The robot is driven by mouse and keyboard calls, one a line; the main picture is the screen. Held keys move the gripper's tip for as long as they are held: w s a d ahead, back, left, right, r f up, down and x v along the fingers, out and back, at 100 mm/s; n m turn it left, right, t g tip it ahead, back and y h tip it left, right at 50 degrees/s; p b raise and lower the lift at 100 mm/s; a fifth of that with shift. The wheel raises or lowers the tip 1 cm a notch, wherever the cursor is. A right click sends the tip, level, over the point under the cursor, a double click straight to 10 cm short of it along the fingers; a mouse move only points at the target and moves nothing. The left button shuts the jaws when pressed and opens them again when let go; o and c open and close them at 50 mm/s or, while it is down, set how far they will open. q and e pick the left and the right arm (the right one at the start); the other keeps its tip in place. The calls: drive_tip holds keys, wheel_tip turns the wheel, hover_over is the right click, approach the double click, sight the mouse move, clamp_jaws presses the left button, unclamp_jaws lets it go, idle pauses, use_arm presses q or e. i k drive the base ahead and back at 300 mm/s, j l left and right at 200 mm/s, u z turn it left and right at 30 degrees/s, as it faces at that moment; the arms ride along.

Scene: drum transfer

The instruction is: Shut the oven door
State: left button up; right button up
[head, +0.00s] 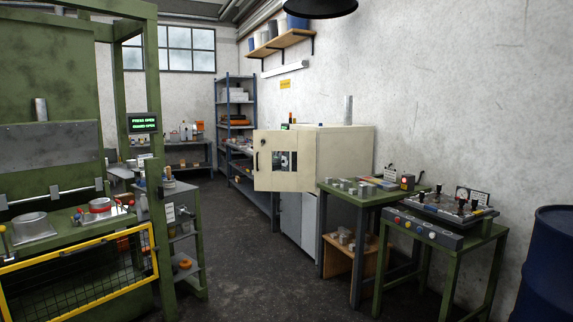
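The oven (346,152) is a cream box on a pale cabinet against the right wall, in the middle distance of the head view. Its door (267,180) stands open and sticks out to the left into the aisle. The door has a small dark window (284,161) and a dark handle (257,161) near its free left edge. The door meets the oven body along its right edge. The inside of the oven is hidden behind the door. Neither of my grippers is in view.
A green press with a yellow mesh guard (85,270) stands at the left. A green table (345,196) with metal parts and a control-panel table (440,235) stand at the right, before the oven. A blue drum (545,265) is far right. The dark floor (245,265) between is clear.

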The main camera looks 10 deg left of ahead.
sight(303, 142)
drive_tip(key=i+j+u, duration=0.25)
drive_tip(key=i, duration=0.25)
drive_tip(key=i+u, duration=0.25)
drive_tip(key=i, duration=0.25)
drive_tip(key=i+u, duration=0.15)
drive_tip(key=i, duration=2.3)
